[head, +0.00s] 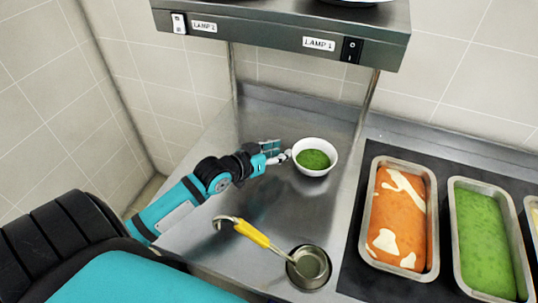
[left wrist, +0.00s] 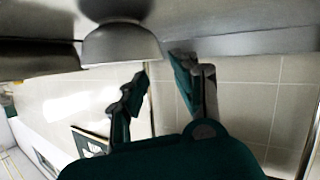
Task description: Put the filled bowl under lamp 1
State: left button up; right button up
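The filled bowl (head: 315,159) is white with green soup in it. It stands upright on the steel counter, below the lamp shelf's right part in the head view. The LAMP 1 label (head: 319,44) is on the shelf's front edge above it, beside a black switch. My left gripper (head: 280,152) is at the bowl's left side, close to its rim; contact is unclear. In the left wrist view the gripper (left wrist: 162,70) has its fingers apart with nothing between them, and the bowl (left wrist: 122,44) is outside them, at upper left. My right gripper is not in view.
A second label (head: 204,26) with a white switch is on the shelf's left. Posts (head: 369,105) hold the shelf up. A yellow-handled ladle (head: 250,233) leans in a round steel well (head: 309,267). Pans of orange (head: 397,222) and green (head: 484,240) soup are at right.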

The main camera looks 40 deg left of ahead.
pick_arm(q)
jog(key=shift+v, duration=2.15)
jog(key=shift+c, duration=0.4)
